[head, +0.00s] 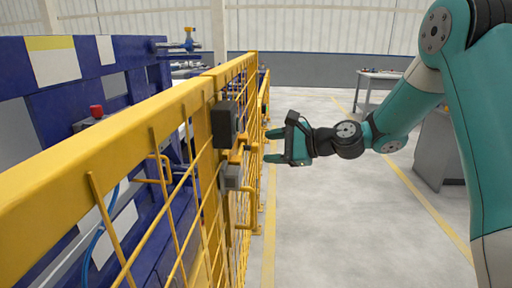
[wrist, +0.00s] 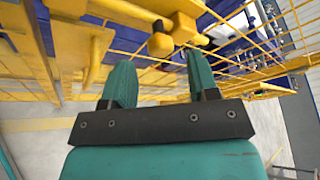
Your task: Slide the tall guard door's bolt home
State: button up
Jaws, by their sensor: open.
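The tall yellow mesh guard door (head: 243,90) stands along the left in the head view. A yellow bolt assembly (head: 238,153) sits on its edge, between a black box and a grey box. In the wrist view a yellow bolt knob (wrist: 160,45) sticks out toward me, beside a yellow block and a dark rod end. My gripper (head: 268,146) is open and empty, to the right of the bolt and pointing at the fence. In the wrist view the knob lies beyond the gap between the teal fingertips (wrist: 159,62), apart from them. I cannot tell how far the bolt is drawn.
A black box (head: 224,122) and a grey box (head: 230,177) are mounted on the fence near the bolt. A yellow handle (head: 245,213) sticks out below. Blue machinery (head: 85,80) stands behind the fence. The floor (head: 330,220) right of the fence is clear.

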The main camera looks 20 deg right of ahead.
aim_at(256, 148)
jog(key=x, duration=0.5)
